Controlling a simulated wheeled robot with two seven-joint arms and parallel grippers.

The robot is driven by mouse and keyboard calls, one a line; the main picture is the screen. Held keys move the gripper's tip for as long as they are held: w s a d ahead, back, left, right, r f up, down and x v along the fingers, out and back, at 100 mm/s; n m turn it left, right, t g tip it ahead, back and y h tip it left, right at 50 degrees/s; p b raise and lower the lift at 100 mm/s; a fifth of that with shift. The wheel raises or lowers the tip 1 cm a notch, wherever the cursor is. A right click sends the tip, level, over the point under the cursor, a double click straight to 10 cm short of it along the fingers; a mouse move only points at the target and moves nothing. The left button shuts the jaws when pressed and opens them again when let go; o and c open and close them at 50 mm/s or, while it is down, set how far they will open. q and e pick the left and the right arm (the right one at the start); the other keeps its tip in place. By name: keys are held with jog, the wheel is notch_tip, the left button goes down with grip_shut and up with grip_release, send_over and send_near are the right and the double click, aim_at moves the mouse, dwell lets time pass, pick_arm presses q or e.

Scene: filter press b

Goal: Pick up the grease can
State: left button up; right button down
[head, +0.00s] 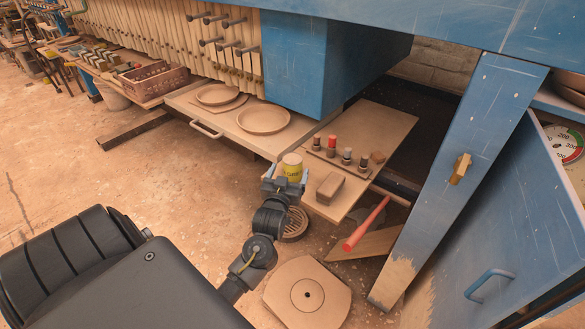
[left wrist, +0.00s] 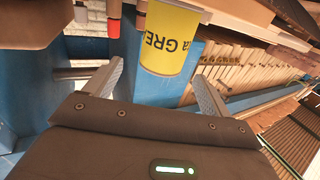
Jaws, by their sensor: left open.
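The grease can (head: 292,168) is a yellow cylinder with a pale top and dark lettering. In the head view it stands at the near left corner of the wooden board (head: 328,205). My left gripper (head: 287,180) is right at the can on its near side, fingers open. In the left wrist view the can (left wrist: 172,40) shows upside down, between and beyond the two open fingertips (left wrist: 160,78). I cannot tell whether a finger touches it. My right gripper is in neither view.
A brown block (head: 330,188) lies on the board right of the can. Several small bottles (head: 347,156) stand in a row behind. A red-handled tool (head: 366,224) sticks out at the right. A drawer with plates (head: 264,120) is at the left. The blue leg (head: 460,180) stands right.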

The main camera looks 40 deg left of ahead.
aim_at(293, 158)
pick_arm(q)
jog(key=shift+f+p+x, duration=0.1)
jog(key=shift+p+x, duration=0.1)
jog(key=shift+x, duration=1.4)
jog(key=shift+f+p+x, duration=0.15)
jog(key=shift+x, duration=1.45)
jog(key=shift+s+a, duration=0.15)
jog(key=c, duration=1.3)
jog(key=shift+o, duration=0.2)
jog(key=shift+r, duration=0.1)
jog(key=shift+r, duration=0.55)
jog(key=s+d+r, duration=0.8)
jog(key=d+r, duration=0.3)
jog(key=shift+s+r+p, duration=0.35)
jog(key=shift+r, duration=0.05)
